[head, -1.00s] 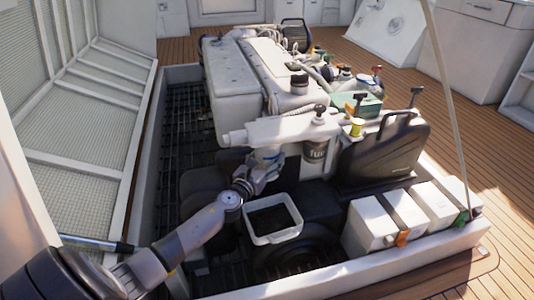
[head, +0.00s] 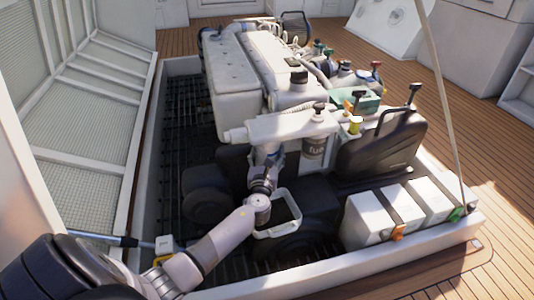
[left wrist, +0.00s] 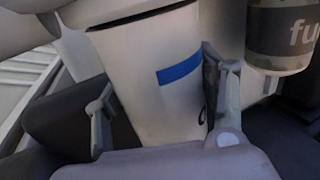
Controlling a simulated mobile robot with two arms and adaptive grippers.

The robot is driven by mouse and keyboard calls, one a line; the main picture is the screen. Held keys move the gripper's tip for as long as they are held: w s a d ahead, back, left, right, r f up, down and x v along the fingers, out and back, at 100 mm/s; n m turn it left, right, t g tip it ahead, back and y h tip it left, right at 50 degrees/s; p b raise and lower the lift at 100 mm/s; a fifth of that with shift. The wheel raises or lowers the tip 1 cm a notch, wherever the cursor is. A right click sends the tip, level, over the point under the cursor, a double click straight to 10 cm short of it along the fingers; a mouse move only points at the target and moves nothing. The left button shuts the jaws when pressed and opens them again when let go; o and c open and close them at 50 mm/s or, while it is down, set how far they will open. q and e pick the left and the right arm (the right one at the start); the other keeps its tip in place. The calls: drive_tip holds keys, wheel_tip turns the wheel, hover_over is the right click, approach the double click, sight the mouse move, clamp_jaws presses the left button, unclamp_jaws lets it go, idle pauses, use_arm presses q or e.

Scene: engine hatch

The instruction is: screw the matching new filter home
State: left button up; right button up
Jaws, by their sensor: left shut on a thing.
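The new filter is a white canister (left wrist: 145,85) with a blue stripe, and it fills the middle of the left wrist view. My left gripper (left wrist: 160,110) has one finger on each side of it and is shut on it. The filter's top is up against or just below the pale housing, but I cannot tell whether its thread is engaged. In the head view my left gripper (head: 266,165) is under the front of the white engine housing (head: 290,127), left of a grey-banded fuel filter (head: 314,146). My right gripper is not in view.
The fuel filter (left wrist: 285,38) hangs close on the right. An open white tray (head: 290,226) sits below. A black case (head: 385,145) and white battery boxes (head: 368,218) stand to the right. A small white and yellow object (head: 163,245) lies at lower left.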

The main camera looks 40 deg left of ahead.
use_arm(q)
drive_tip(key=shift+w+d+n+g+y, duration=0.1)
drive_tip(key=shift+n+g+y, duration=0.5)
drive_tip(key=shift+y, duration=0.4)
drive_tip(key=shift+n+g+y, duration=0.6)
drive_tip(key=shift+n+y, duration=0.2)
drive_tip(key=o, duration=1.6)
drive_tip(key=shift+c, duration=0.2)
